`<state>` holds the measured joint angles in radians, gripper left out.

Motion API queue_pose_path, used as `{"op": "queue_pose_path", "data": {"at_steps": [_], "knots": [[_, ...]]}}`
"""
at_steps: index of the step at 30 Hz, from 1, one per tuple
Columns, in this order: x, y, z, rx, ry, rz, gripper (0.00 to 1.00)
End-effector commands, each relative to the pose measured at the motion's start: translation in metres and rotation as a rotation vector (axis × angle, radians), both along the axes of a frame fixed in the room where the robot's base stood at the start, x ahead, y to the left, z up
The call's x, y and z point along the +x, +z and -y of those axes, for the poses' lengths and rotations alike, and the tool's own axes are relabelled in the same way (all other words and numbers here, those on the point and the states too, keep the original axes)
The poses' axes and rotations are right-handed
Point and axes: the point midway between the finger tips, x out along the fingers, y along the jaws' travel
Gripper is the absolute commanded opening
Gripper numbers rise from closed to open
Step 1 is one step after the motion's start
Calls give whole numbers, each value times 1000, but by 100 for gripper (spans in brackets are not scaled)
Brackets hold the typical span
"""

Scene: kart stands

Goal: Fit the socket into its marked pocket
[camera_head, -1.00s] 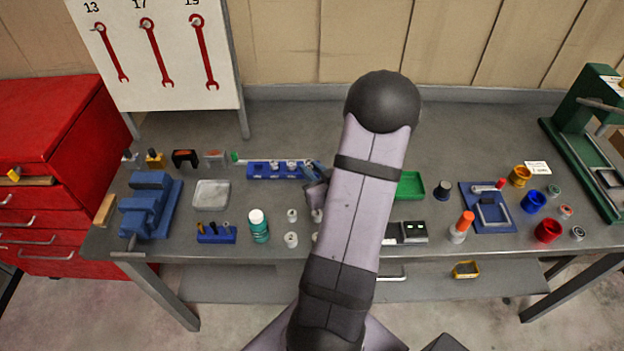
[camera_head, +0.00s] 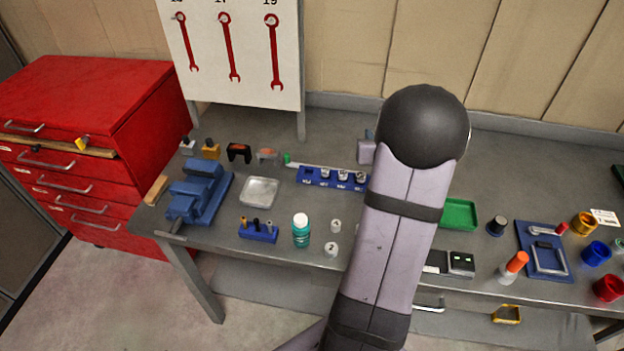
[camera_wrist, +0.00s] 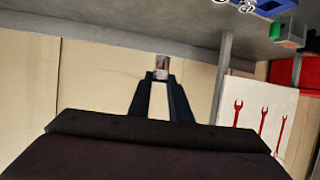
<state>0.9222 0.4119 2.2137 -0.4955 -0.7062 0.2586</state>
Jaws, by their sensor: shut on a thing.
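My gripper (camera_wrist: 161,82) is shut on a small silver-grey socket (camera_wrist: 161,67), held between its fingertips in the wrist view. In the head view my own arm hides the fingertips and the held socket. The blue socket rail (camera_head: 314,182) lies mid-bench, with several silver sockets in its pockets and its right end hidden behind my arm. The rail also shows at the top right edge of the wrist view (camera_wrist: 275,6). Which pocket is marked cannot be made out.
A blue vise (camera_head: 198,190) and metal tray (camera_head: 259,191) are on the left. A green tray (camera_head: 459,214) is on the right. The wrench board (camera_head: 240,60) stands behind.

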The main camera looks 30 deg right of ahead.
Motion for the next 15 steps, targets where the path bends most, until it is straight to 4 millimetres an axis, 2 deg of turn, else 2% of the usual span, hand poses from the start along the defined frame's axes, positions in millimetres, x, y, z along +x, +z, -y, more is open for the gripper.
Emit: {"op": "queue_pose_path", "data": {"at_steps": [1, 3, 15], "knots": [[13, 8, 7, -5, -32, 5, 0], [22, 17, 16, -3, -84, 3, 0], [48, 45, 34, 0, -269, 0, 0]]}}
